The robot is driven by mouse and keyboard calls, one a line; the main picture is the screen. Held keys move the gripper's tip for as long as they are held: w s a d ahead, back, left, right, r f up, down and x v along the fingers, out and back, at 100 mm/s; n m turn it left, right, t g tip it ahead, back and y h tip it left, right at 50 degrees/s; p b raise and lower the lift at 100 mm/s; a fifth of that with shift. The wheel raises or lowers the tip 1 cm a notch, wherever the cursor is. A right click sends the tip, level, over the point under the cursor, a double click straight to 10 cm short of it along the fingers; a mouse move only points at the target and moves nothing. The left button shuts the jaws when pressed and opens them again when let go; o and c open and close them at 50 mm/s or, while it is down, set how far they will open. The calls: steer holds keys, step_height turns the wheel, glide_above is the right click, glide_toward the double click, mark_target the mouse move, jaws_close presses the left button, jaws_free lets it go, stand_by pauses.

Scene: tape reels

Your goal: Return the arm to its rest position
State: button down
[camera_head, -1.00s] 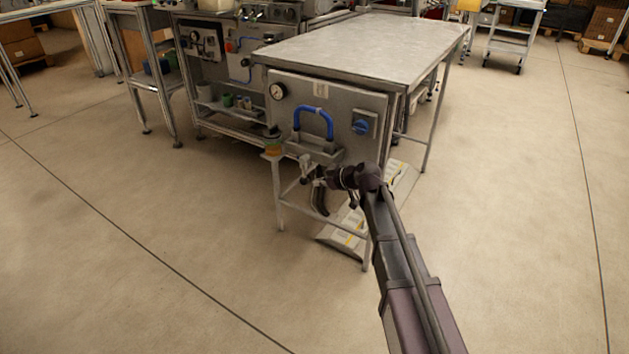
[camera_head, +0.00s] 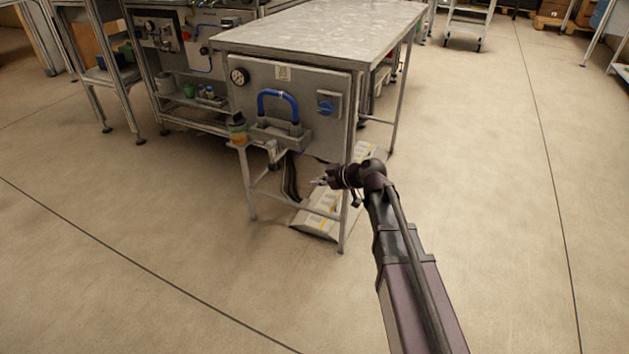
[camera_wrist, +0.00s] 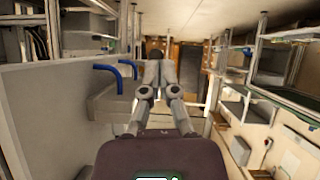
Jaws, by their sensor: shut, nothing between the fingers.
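My gripper (camera_head: 319,182) is at the end of my arm, in front of the lower right of a grey panel on the side of a metal table. In the wrist view its fingers (camera_wrist: 158,65) are together with nothing between them. A blue hose-like handle (camera_head: 279,97) stands in a grey holder (camera_head: 279,136) on the panel, and it also shows in the wrist view (camera_wrist: 107,72) to the left of the fingers. My gripper looks apart from the panel and the holder.
The metal table (camera_head: 330,25) has a bare top and thin legs. A gauge (camera_head: 239,76) and a blue switch (camera_head: 326,106) sit on its panel. Pale boxes (camera_head: 318,215) lie on the floor under it. A shelved cart (camera_head: 466,22) stands far back. The floor right and front is clear.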

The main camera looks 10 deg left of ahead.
stand_by(0.4)
steer(key=s+d+r+m+g+h+p, duration=0.2)
steer(key=s+d+m+h+p, duration=0.5)
steer(key=d, duration=0.7)
steer(key=s+d+r+m+g+h+p, duration=0.2)
steer(key=s+d+m+h+p, duration=0.25)
steer(key=s+d+m, duration=0.6)
steer(key=d+r+n+p, duration=0.2)
steer(key=d+r+p, duration=0.1)
steer(key=r+p, duration=3.3)
steer(key=shift+s+d+r+y+p, duration=0.15)
steer(key=shift+s+r+y+p, duration=0.25)
steer(key=shift+p, duration=0.55)
